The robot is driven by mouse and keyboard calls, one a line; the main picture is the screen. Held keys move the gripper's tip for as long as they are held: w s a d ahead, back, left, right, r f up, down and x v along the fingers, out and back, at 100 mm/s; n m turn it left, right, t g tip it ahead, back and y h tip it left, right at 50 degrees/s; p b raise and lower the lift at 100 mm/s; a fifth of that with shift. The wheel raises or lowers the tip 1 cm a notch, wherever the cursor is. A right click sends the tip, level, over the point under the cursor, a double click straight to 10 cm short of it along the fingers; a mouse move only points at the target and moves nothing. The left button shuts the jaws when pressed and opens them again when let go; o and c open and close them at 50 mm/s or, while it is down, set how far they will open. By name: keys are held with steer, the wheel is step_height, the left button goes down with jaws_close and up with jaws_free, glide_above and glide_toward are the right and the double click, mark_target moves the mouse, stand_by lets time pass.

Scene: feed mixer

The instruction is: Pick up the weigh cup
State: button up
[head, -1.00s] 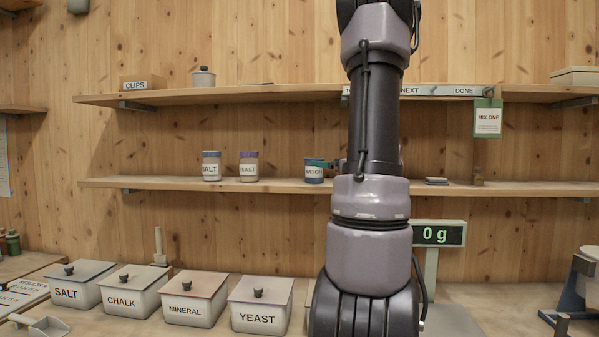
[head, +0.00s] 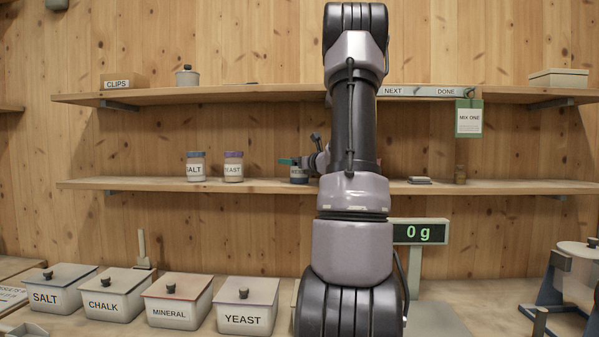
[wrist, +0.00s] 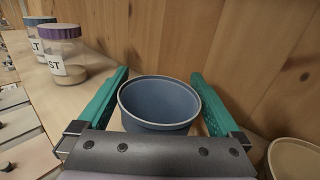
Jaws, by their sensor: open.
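The weigh cup (head: 298,174) is a blue cup with a white label on the lower wall shelf, partly hidden behind my arm in the head view. In the wrist view the cup (wrist: 159,104) is seen from above, empty inside, with a pale rim. My gripper (wrist: 158,78) is open, with one green finger on each side of the cup. Small gaps seem to show between the fingers and the rim. In the head view a green finger (head: 287,161) shows at the cup's upper left; the rest of the gripper is mostly hidden.
The salt jar (head: 195,167) and yeast jar (head: 233,167) stand left of the cup on the lower shelf (head: 130,184). The wooden wall is close behind. A round tan object (wrist: 295,158) is at the wrist view's lower right. Lidded bins (head: 247,305) and a scale display (head: 419,232) are below.

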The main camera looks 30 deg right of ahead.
steer(key=c, duration=1.1)
steer(key=shift+o, duration=0.2)
